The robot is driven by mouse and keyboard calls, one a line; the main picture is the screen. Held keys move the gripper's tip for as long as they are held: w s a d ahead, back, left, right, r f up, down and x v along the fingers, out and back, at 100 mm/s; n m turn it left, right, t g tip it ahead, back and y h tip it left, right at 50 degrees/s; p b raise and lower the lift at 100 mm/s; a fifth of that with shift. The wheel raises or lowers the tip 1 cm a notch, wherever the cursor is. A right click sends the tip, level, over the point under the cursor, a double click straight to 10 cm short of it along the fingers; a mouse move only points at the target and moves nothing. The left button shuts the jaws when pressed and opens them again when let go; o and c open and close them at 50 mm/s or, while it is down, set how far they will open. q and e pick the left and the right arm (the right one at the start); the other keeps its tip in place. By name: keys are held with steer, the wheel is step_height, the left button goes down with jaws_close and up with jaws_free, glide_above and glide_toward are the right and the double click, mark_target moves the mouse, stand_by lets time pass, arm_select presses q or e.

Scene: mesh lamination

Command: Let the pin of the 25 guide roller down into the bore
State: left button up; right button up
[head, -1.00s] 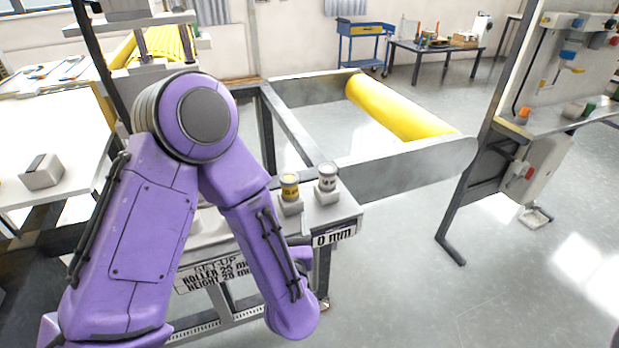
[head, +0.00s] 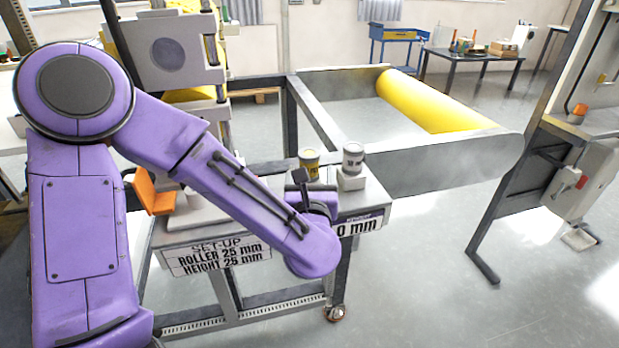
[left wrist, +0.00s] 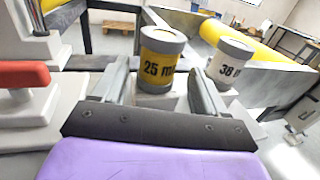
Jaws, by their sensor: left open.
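The 25 guide roller (head: 309,163), grey with a yellow band, stands upright at the back of the set-up stand (head: 375,200). The left wrist view shows it close up, with "25 m" readable on its band (left wrist: 160,62). My left gripper (left wrist: 157,78) is open, with one finger to each side of the roller and apparent gaps. In the head view my purple wrist hides most of the gripper (head: 301,180). The roller's lower end is partly hidden, and I see neither its pin nor a bore. My right gripper is not in view.
A white-banded 38 roller (head: 353,160) stands on a block (head: 351,181) close to the right; it also shows in the left wrist view (left wrist: 230,62). An orange part (head: 153,193) is on the stand's left. A frame with a yellow roll (head: 430,98) lies behind.

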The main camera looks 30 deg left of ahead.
arm_select(q)
steer(key=p+x, duration=0.1)
steer(key=x, duration=0.3)
steer(key=shift+a+r, duration=0.2)
steer(key=shift+a, duration=0.1)
steer(key=shift+w+a+f, duration=0.15)
steer(key=shift+w+a, duration=0.05)
steer(key=shift+w, duration=0.15)
steer(key=c, duration=1.1)
steer(key=shift+c, duration=0.2)
